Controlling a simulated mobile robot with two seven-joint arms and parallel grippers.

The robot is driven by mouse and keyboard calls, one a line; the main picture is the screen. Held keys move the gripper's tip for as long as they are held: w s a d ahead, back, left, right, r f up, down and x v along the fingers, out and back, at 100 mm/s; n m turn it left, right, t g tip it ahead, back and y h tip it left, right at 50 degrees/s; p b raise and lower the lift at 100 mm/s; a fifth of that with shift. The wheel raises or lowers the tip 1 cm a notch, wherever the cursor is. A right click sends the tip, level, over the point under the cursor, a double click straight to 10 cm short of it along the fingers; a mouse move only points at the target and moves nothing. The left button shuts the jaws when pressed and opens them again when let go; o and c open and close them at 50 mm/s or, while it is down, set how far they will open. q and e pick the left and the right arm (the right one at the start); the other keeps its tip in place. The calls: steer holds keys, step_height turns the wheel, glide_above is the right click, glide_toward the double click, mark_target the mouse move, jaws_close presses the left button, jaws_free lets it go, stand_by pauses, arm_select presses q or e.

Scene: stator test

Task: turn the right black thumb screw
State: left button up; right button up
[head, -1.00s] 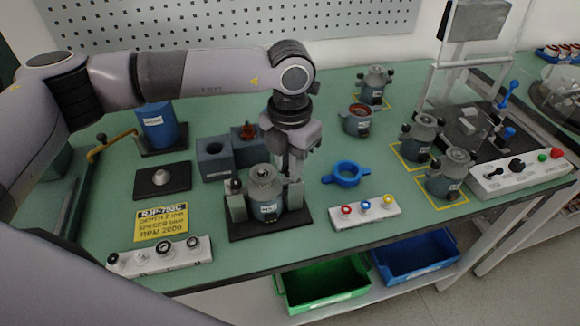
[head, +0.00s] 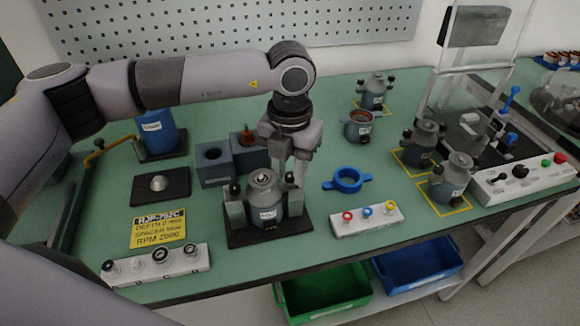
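A grey stator housing with a white label (head: 267,213) stands upright in a dark fixture (head: 240,238) with grey side blocks. The left black thumb screw (head: 235,188) shows on top of the left block. The right black thumb screw (head: 290,180) is a small dark knob at the right block, partly hidden by my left gripper (head: 291,174). That gripper points straight down, with its fingertips at this knob. Its fingers look close together; whether they press on the knob cannot be told. My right gripper is out of view.
A blue ring with handles (head: 347,180) and a white strip with coloured rings (head: 366,219) lie right of the fixture. Grey-blue blocks (head: 213,165) stand behind left. A yellow sign (head: 158,228) lies left. More stator housings (head: 452,178) stand at the right.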

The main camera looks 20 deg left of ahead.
arm_select(q)
steer(key=shift+o, duration=0.6)
